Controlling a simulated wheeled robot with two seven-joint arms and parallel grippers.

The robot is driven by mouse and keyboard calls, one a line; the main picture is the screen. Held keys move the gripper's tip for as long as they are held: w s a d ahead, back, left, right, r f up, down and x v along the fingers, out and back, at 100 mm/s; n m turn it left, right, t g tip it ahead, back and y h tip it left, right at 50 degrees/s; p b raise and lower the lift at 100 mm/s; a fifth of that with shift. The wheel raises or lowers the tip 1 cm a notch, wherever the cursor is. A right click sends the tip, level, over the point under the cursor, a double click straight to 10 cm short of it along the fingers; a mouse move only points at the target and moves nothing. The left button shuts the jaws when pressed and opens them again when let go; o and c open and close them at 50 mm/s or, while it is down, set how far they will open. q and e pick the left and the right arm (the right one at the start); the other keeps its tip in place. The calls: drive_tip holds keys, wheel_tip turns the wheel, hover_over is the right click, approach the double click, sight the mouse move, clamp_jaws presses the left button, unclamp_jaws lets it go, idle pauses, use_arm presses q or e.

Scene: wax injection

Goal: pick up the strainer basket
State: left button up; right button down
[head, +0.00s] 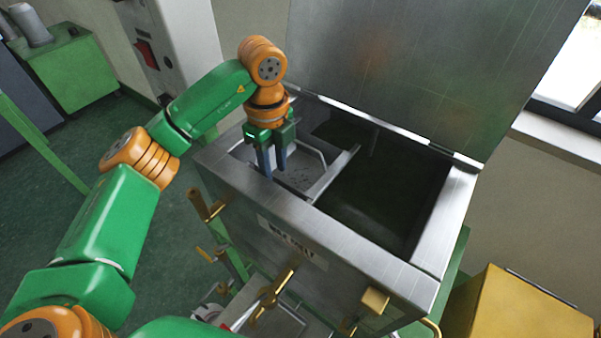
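The strainer basket (300,180) is a grey metal tray with a speckled floor and a raised light rim or handle. It sits in the left compartment of the metal tank (335,232). My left gripper (275,172) points down over the left part of the basket. Its two dark fingers stand a little apart, with nothing clearly seen between them. The fingertips look close to the basket, but I cannot tell whether they touch it. The gripper and the tank's front rim hide part of the basket. My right gripper is not in view.
A divider bar (336,174) separates the basket side from the dark right compartment (385,190). The raised metal lid (425,70) stands behind. Brass valves (275,288) stick out at the front. A yellow box (525,308) stands at the lower right.

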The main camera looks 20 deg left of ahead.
sight(278, 179)
use_arm(q)
drive_tip(key=f+p, duration=0.2)
drive_tip(key=f, duration=0.3)
drive_tip(key=shift+d+f+p, duration=0.2)
drive_tip(key=shift+d+p, duration=0.1)
drive_tip(key=shift+p, duration=0.1)
drive_tip(key=shift+w+f, duration=0.15)
drive_tip(key=shift+f, duration=0.15)
clamp_jaws()
idle(0.7)
